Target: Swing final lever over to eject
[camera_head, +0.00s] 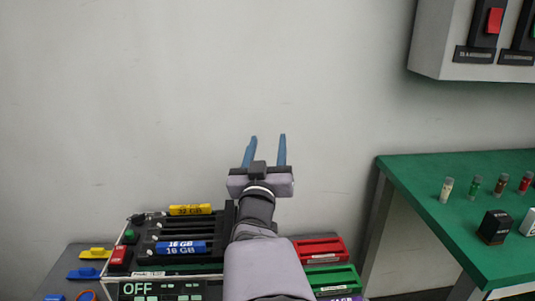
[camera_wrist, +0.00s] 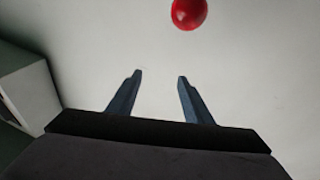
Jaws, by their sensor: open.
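My gripper (camera_head: 265,150) is raised in front of the bare wall, its two blue fingers apart and nothing between them. In the wrist view my gripper (camera_wrist: 155,85) is also open and empty. A red ball-shaped knob (camera_wrist: 189,13) shows beyond the fingertips, at the top edge and right of centre, apart from them. I cannot tell whether it belongs to a lever. Below and left of my gripper is a black slotted board (camera_head: 178,262) holding a blue 16 GB module (camera_head: 181,248) and a yellow 32 GB module (camera_head: 190,210). No lever can be clearly made out there; my arm hides its right side.
Red (camera_head: 320,250) and green (camera_head: 328,278) trays lie right of my arm. A green table (camera_head: 425,180) at right holds several small vials and a black box (camera_head: 495,227). A wall cabinet (camera_head: 440,45) with switches hangs at upper right. The wall area around my gripper is clear.

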